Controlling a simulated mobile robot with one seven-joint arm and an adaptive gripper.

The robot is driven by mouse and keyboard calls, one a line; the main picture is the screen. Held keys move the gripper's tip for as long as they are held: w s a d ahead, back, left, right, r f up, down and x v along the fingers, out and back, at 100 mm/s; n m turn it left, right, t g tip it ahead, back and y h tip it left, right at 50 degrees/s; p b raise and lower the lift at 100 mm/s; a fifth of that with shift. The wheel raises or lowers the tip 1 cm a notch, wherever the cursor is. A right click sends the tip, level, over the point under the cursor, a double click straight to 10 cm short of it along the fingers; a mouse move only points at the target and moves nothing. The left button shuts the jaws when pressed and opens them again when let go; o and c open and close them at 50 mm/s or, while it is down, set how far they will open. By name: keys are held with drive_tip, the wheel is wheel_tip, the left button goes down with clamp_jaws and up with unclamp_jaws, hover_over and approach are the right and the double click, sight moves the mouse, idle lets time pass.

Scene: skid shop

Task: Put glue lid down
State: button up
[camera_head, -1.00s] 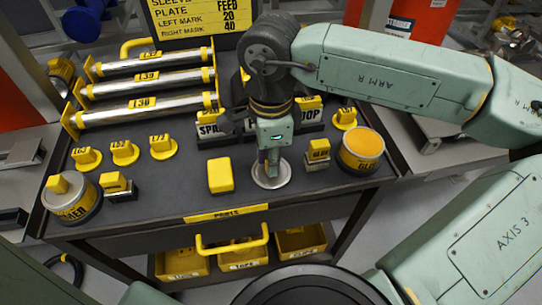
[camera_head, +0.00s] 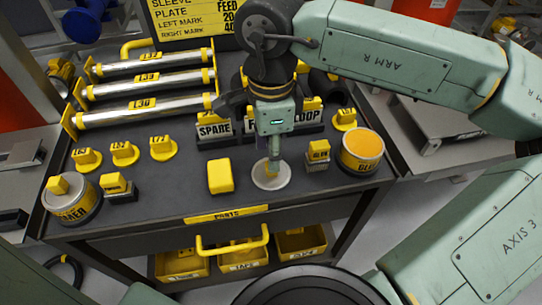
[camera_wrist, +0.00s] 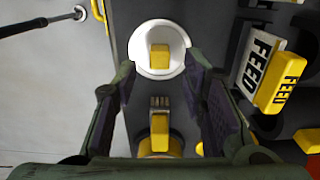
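The glue lid, a white disc with a yellow block-shaped grip, lies on the dark cart top (camera_head: 262,185). It also shows in the wrist view (camera_wrist: 145,62), just beyond my fingertips. My gripper (camera_head: 273,160) points down at the lid from above; its finger hides the yellow grip in the head view. In the wrist view my gripper (camera_wrist: 158,72) has its two fingers well apart, with nothing held between them. The glue pot (camera_head: 360,155) stands to the right with its orange-yellow top uncovered.
A small glue-labelled block (camera_head: 318,152) stands between lid and pot. A yellow block (camera_head: 220,177) is close left of the lid. Long labelled rollers (camera_head: 148,103) lie back left. The cart's front edge is close.

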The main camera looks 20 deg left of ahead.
wheel_tip(320, 180, up, 9)
drive_tip(key=shift+f, duration=0.15)
idle(0.5)
